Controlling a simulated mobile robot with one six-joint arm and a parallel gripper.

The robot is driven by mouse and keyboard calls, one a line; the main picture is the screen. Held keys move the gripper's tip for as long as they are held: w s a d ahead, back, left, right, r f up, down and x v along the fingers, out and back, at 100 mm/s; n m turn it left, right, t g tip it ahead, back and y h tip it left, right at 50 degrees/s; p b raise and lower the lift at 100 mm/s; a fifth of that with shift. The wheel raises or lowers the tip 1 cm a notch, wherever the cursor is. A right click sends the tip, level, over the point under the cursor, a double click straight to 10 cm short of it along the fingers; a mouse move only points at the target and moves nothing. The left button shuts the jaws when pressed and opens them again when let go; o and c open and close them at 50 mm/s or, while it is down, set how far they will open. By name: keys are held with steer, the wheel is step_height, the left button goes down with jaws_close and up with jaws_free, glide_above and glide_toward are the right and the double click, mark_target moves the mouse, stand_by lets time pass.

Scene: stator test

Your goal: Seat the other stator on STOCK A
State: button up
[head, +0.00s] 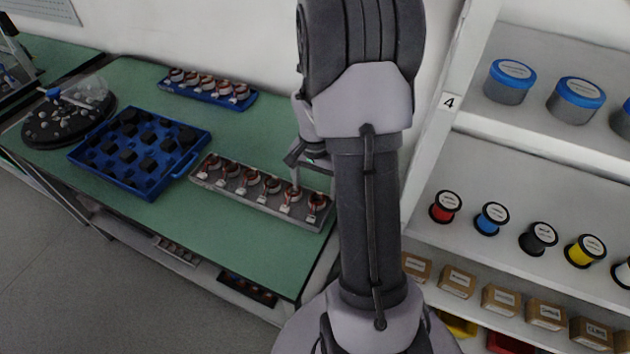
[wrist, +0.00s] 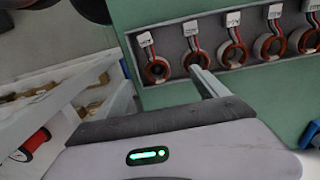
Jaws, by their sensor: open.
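A grey tray (head: 262,205) on the green table holds a row of several copper-wound stators with white tags. The right-end stator (head: 317,203) also shows in the wrist view (wrist: 158,69). A blue tray (head: 208,94) farther back holds another row of similar stators (head: 208,82). My gripper (head: 296,178) is above the grey tray near its right end, partly hidden by my arm. In the wrist view my gripper (wrist: 198,74) is open, its visible finger overlapping the second stator (wrist: 195,61); contact cannot be told. No STOCK A label is readable.
A blue crate (head: 176,172) with black blocks and a black round dish (head: 40,135) under a clear cover stand left on the table (head: 135,72). A shelf unit (head: 470,135) with tubs, spools and boxes stands to the right. Bare tabletop lies between the trays.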

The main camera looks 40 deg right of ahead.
step_height(320, 180, up, 17)
steer(key=p, duration=0.6)
steer(key=shift+r, duration=0.2)
steer(key=shift+a, duration=0.1)
